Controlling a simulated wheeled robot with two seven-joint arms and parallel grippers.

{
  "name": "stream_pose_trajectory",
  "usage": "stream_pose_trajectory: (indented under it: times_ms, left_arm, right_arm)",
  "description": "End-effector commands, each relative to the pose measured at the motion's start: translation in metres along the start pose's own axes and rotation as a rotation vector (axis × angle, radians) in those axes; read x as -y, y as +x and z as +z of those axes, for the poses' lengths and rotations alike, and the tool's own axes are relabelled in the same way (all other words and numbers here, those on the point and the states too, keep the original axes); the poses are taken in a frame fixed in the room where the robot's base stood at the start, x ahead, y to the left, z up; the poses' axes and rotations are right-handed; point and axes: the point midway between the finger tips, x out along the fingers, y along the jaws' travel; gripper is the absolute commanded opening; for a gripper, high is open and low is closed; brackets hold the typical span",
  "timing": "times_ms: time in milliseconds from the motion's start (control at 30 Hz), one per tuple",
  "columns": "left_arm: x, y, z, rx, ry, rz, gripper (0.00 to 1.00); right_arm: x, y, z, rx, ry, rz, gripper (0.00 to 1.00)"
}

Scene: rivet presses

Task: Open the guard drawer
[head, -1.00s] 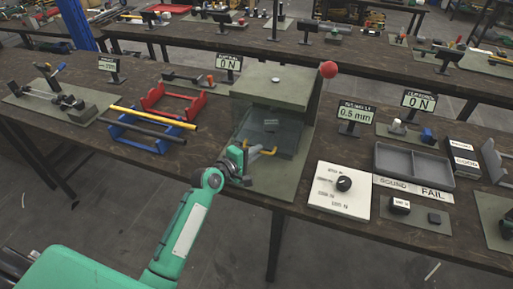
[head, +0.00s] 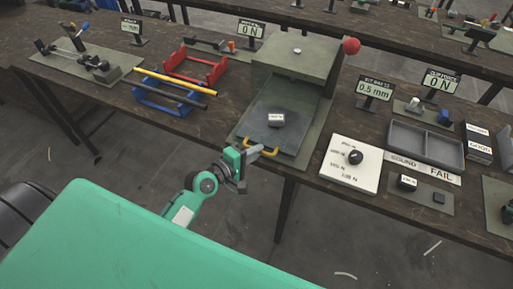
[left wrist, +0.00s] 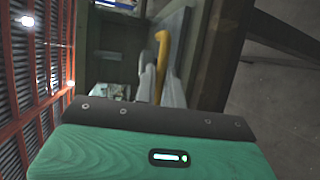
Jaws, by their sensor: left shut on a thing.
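The guard drawer (head: 290,133) is a dark flat tray slid out from under the grey-green press housing (head: 297,62). A small block with a white label (head: 276,120) sits on it. The yellow handle (head: 272,154) is at the drawer's front edge. My left gripper (head: 256,152) is shut on the left part of the handle, in front of the drawer. In the left wrist view the yellow handle (left wrist: 162,62) shows between the fingers. My right gripper is not in view.
A white panel with a black knob (head: 349,164) lies right of the press, beside a grey two-part tray (head: 426,144). Blue and red racks with bars (head: 170,98) stand to the left. A red ball knob (head: 352,46) sticks up by the housing.

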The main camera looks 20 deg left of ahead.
Motion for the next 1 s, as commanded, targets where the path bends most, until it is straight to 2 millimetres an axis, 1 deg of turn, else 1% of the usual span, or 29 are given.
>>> stream_pose_trajectory:
  times_ms: [200,233,300,333,600,733,867,1000]
  left_arm:
    - [0.001,0.0,0.0,0.0,0.0,-0.001,0.0]
    - [0.001,0.0,0.0,0.0,0.0,-0.001,0.17]
    - [0.001,0.0,0.0,0.0,0.0,-0.001,0.3]
    - [0.001,0.0,0.0,0.0,0.0,-0.001,0.32]
    - [0.001,0.0,0.0,0.0,0.0,-0.001,0.32]
    - [0.002,-0.008,0.0,0.0,0.001,-0.001,0.32]
    - [0.003,-0.026,0.0,0.0,0.001,-0.003,0.32]
    - [0.004,-0.052,0.0,0.0,0.003,-0.004,0.32]
  right_arm:
    - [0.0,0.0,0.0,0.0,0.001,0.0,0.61]
    - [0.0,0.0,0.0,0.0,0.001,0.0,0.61]
    - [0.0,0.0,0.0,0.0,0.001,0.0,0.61]
    - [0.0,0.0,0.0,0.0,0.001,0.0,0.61]
    - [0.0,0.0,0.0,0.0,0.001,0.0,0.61]
    - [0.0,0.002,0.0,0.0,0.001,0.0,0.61]
    - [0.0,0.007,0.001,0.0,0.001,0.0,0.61]
    - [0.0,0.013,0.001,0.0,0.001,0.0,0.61]
